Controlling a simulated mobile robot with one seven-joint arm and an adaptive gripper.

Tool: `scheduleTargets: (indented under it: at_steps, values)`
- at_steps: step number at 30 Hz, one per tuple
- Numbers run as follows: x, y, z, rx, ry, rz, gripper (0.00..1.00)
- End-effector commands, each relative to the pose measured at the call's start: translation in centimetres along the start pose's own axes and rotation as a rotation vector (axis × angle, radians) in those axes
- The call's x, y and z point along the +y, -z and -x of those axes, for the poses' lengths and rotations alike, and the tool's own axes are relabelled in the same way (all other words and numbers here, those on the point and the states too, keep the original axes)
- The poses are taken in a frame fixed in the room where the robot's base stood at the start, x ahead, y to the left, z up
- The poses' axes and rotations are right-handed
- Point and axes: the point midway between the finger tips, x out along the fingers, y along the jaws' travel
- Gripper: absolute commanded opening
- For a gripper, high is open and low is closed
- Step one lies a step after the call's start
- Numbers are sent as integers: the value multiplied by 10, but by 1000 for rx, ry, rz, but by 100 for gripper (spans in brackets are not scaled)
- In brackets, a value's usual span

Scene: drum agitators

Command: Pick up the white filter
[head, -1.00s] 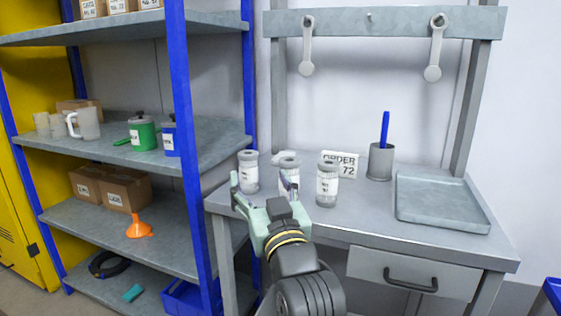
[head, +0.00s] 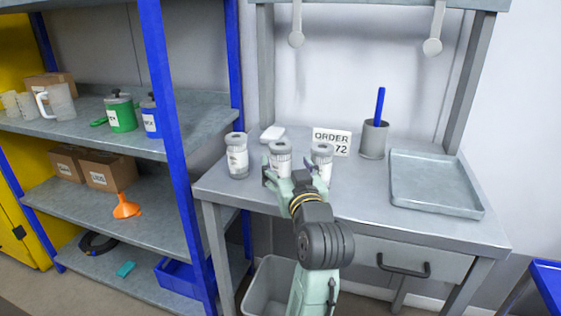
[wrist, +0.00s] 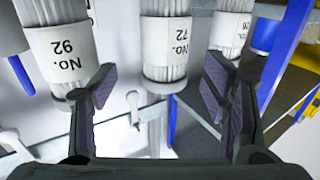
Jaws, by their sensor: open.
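Three upright white filters with grey caps and white labels stand in a row on the workbench: a left filter (head: 237,160), a middle filter (head: 279,157) and a right filter (head: 322,158). In the wrist view, which is upside down, the middle filter (wrist: 167,40) reads "No. 72" and the one beside it (wrist: 62,50) reads "No. 92". The third filter's label (wrist: 230,30) is not readable there. My gripper (head: 294,180) is open and empty, just in front of the middle filter. Its fingers (wrist: 155,92) spread to both sides of that filter's line, with no contact visible.
An "ORDER 72" card (head: 332,141) stands behind the right filter. A small white block (head: 272,133) lies behind the filters. A grey cup with a blue stick (head: 373,140) and a shallow metal tray (head: 436,208) are to the right. A blue-posted shelf (head: 175,140) stands left.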

Motion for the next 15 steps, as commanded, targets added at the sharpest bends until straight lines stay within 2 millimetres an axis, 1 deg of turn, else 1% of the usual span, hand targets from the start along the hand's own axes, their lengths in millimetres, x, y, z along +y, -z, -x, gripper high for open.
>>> scheduleTargets:
  at_steps: [6, 9, 12, 15]
  values:
    - [-6, -2, -32, -3, 2, -1, 68]
    - [-6, -2, -43, -2, 2, -1, 68]
    - [-6, -3, -48, -1, 2, 0, 68]
    - [-6, -4, -48, 0, 1, 0, 68]
